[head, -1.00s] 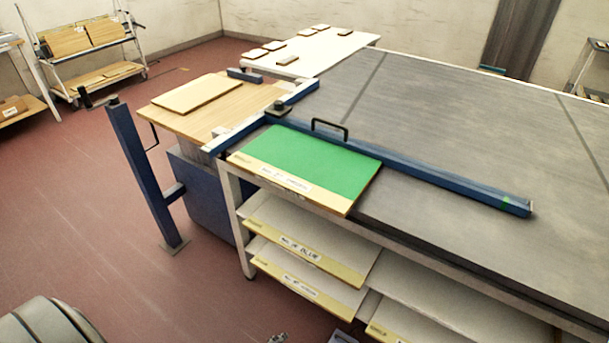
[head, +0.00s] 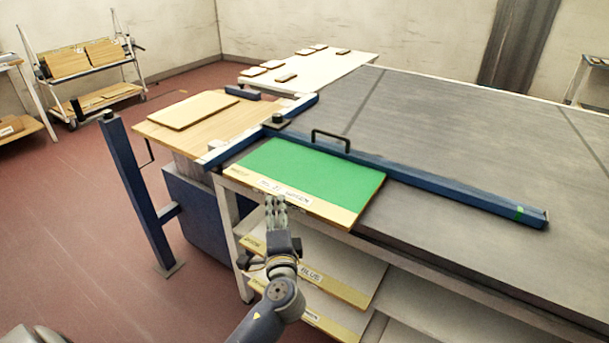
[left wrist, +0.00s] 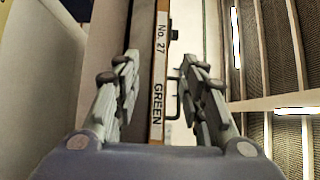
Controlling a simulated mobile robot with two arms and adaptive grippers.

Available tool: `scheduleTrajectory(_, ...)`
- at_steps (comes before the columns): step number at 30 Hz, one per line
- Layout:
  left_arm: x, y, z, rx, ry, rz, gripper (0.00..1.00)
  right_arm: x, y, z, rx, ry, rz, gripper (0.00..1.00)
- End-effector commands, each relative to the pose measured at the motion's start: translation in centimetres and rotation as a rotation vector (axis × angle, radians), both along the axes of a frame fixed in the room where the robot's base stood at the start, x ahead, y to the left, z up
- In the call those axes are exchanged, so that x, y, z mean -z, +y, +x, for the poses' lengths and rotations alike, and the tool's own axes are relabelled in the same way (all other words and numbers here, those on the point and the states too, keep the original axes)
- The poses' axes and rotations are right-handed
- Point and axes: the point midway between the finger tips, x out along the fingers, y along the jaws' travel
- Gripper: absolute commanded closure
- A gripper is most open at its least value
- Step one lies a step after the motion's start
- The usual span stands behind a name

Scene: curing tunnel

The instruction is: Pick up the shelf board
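The shelf board (head: 315,168) has a green top and a bare wood front strip. It lies on the near left corner of the grey table. Its front edge carries a white label, which reads "No. 27 GREEN" in the left wrist view (left wrist: 158,85). My left gripper (head: 276,202) is at the board's front edge, by the label. In the left wrist view my left gripper (left wrist: 158,68) is open, with one finger on each side of the board's edge and visible gaps. Whether the fingertips overlap the edge in depth I cannot tell. My right gripper is not in view.
A blue bar with a black handle (head: 450,184) lies on the grey table (head: 440,110) behind the board. More labelled boards (head: 345,270) sit on shelves below. A wooden side table (head: 165,133) and blue post (head: 137,190) stand at left. The table's right side is clear.

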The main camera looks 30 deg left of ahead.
Motion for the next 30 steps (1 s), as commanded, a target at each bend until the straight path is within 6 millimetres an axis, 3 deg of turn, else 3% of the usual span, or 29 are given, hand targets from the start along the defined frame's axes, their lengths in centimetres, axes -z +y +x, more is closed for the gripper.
scheduleTrajectory(7, -0.2, 1.4, 1.6, 0.0, 0.001, 0.001, 0.62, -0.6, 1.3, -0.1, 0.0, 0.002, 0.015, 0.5)
scheduleTrajectory(15, -0.1, 3.6, 4.3, 0.0, 0.002, -0.001, 0.62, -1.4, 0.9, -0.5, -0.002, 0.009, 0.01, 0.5)
scheduleTrajectory(24, 0.1, 3.9, 4.7, 0.001, 0.002, -0.003, 0.62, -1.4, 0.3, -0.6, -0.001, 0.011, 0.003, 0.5)
scheduleTrajectory(25, 0.1, 3.9, 4.7, 0.001, 0.002, -0.003, 0.64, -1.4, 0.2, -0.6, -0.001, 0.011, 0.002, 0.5)
scheduleTrajectory(30, 0.1, 3.8, 4.7, 0.001, 0.002, -0.003, 1.0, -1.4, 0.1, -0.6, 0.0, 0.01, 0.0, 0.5)
